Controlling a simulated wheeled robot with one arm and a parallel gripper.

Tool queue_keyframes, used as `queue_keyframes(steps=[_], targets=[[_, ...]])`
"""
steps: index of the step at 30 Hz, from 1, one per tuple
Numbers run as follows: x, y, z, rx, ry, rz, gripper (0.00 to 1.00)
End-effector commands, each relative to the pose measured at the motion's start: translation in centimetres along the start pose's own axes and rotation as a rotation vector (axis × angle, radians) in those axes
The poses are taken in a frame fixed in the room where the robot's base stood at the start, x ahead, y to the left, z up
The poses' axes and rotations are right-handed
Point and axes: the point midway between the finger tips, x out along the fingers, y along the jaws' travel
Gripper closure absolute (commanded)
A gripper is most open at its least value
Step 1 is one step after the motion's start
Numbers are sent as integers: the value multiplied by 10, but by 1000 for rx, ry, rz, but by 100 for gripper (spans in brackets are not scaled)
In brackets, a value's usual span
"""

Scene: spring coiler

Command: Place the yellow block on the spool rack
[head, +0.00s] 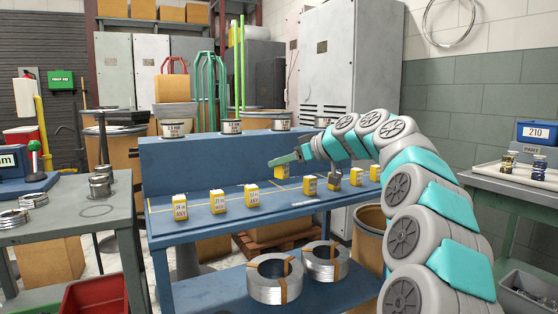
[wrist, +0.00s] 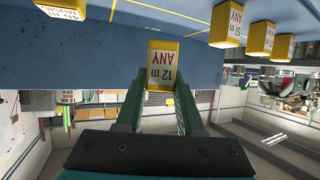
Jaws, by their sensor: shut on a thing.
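My gripper (wrist: 162,98) is shut on a yellow block (wrist: 161,66) with a white label reading "12 m ANY". In the head view the held block (head: 281,172) is at the tip of my green fingers, over the blue bench-like rack (head: 225,228). It seems raised above the rack's front surface; the exact gap cannot be told. Other yellow blocks stand in a row on that surface: three to the left, including one block (head: 251,198), and several to the right, including another block (head: 309,185). The wrist view looks upside down.
Wire spools (head: 174,127) stand on the rack's raised back ledge. Wire coils (head: 274,278) lie on its lower shelf. A grey table (head: 100,215) is at left, and a side table with a tray (head: 515,175) at right. Bare blue surface lies between the blocks.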

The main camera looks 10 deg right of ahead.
Motion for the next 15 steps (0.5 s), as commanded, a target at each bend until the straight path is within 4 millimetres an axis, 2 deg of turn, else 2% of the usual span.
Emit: queue_keyframes(steps=[15], targets=[[19, 0, 48, 0, 1, 0, 100]])
